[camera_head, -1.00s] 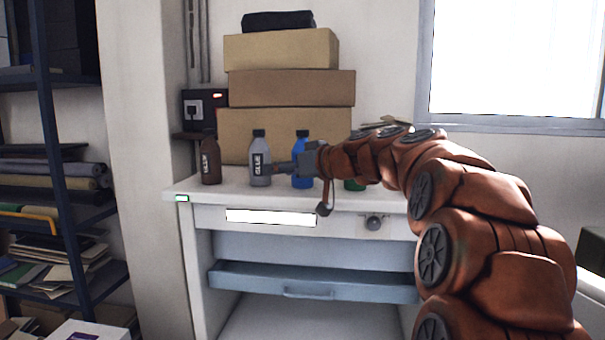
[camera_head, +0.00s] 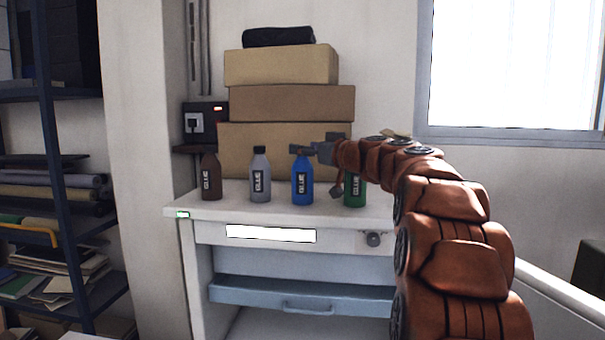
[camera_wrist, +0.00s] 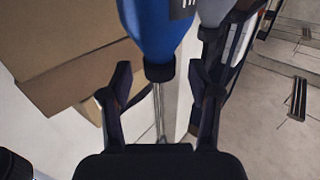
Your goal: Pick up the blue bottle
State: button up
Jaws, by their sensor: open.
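The blue bottle (camera_head: 302,184) with a dark cap and a black label stands upright on the white desk (camera_head: 235,213), between a grey bottle (camera_head: 260,180) and a green bottle (camera_head: 355,190). My gripper (camera_head: 302,149) is at the height of the blue bottle's cap, and its fingers hide the cap in the head view. In the wrist view the blue bottle (camera_wrist: 150,30) reaches down to its dark cap. The gripper (camera_wrist: 162,85) there has its fingers spread, one on each side of the cap, with gaps visible.
A brown bottle (camera_head: 211,177) stands at the desk's left end. Stacked cardboard boxes (camera_head: 292,103) stand behind the bottles. A blue-grey drawer (camera_head: 300,293) sits below the desktop. A dark shelf rack (camera_head: 55,180) is at the far left.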

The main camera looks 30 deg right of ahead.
jog(key=shift+w, duration=0.85)
grip_shut()
